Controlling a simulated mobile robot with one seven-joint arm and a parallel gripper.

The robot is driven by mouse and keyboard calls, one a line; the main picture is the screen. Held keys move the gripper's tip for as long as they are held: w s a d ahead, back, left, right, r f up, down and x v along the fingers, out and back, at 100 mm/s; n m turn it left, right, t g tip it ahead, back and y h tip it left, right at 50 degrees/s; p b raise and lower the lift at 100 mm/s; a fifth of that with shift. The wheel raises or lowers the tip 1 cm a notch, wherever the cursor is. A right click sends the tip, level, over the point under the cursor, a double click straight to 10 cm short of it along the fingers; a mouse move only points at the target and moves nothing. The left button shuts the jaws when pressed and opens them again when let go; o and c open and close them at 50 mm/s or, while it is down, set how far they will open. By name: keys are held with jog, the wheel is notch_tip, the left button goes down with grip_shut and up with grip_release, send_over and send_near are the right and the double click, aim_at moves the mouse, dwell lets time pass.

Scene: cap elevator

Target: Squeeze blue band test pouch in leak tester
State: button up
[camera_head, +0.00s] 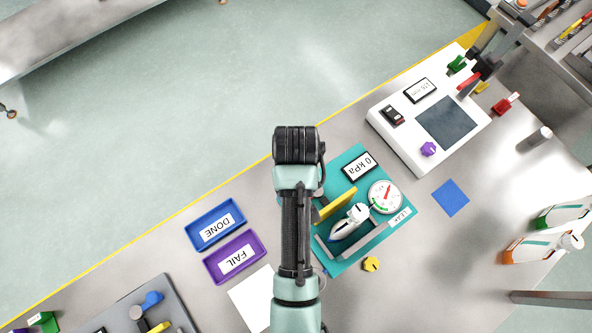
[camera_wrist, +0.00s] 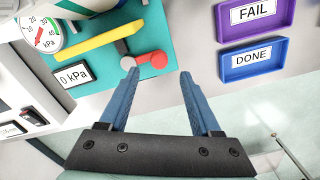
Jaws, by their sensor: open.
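The leak tester has a teal base (camera_head: 340,268), a round gauge (camera_head: 384,197), a 0 kPa display (camera_head: 361,166) and a yellow bar (camera_head: 336,205). A white pouch (camera_head: 349,222) with a bluish lower end lies between the yellow bar and a grey rail. I cannot clearly make out its band. In the wrist view, a red lever (camera_wrist: 150,60) with a grey pivot sits on the base beside the yellow bar (camera_wrist: 98,41). My gripper (camera_wrist: 158,73) is open and empty, its blue fingertips near the lever. In the head view, my arm hides the gripper and lever.
A blue DONE tray (camera_head: 215,224) and a purple FAIL tray (camera_head: 235,258) lie left of the tester. A white machine (camera_head: 428,115) stands at upper right.

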notch_tip(320, 180, down, 6)
jog(key=shift+w+f, duration=0.1)
jog(key=shift+f, duration=0.15)
grip_shut()
dwell(0.4)
dwell(1.1)
